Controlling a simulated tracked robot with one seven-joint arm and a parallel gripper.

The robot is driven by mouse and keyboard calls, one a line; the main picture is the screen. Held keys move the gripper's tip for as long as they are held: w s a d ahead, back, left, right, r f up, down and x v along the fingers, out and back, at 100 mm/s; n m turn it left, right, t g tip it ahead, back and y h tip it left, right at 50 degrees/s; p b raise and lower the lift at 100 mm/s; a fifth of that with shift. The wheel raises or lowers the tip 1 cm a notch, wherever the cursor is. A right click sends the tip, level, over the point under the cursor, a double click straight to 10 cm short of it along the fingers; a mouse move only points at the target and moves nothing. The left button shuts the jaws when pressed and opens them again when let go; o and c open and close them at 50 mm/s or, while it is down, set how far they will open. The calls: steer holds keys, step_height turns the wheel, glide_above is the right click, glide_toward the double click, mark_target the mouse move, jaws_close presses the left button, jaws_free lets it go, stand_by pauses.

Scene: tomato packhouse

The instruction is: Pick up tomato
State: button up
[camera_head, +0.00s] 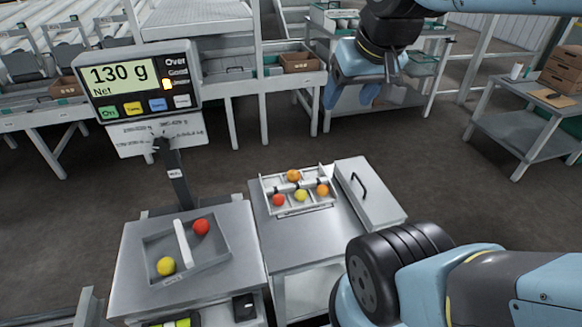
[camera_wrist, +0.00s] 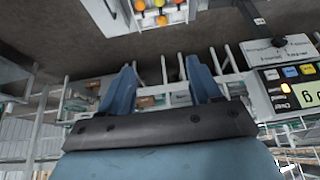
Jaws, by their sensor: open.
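A red tomato (camera_head: 201,227) lies in the right compartment of the divided tray (camera_head: 222,260) on the scale. A yellow tomato (camera_head: 167,266) lies in its left compartment. A second divided tray (camera_head: 334,197) to the right holds an orange tomato (camera_head: 293,175) at the back, and a red (camera_head: 279,200), a yellow (camera_head: 301,195) and an orange (camera_head: 322,190) tomato at the front. Some of these show at the top edge of the wrist view (camera_wrist: 162,20). My gripper (camera_head: 357,98) is raised well beyond and above the trays. In the wrist view its fingers (camera_wrist: 160,68) are apart with nothing between them.
The scale display (camera_head: 125,76) reads 130 g net, with a lit lamp, and stands on a post behind the scale. A grey box with a black handle (camera_head: 363,190) stands right of the second tray. Conveyor frames and tables (camera_head: 545,125) lie farther back.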

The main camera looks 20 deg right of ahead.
steer(key=shift+o, duration=1.4)
steer(key=w+a, duration=0.2)
steer(key=shift+w+f+y, duration=0.3)
steer(key=shift+w+f, duration=0.1)
steer(key=shift+o, duration=0.3)
steer(key=w+f+g+y, duration=0.1)
steer(key=w+f+g, duration=0.1)
steer(key=w, duration=0.4)
steer(key=shift+w+f, duration=0.3)
steer(key=shift+f, duration=0.15)
steer(key=g+h, duration=0.2)
steer(key=g, duration=0.1)
glide_above(293, 171)
step_height(293, 171, down, 28)
steer(key=f, duration=0.1)
step_height(293, 171, down, 13)
steer(key=shift+s+r, duration=0.15)
steer(key=shift+r, duration=0.05)
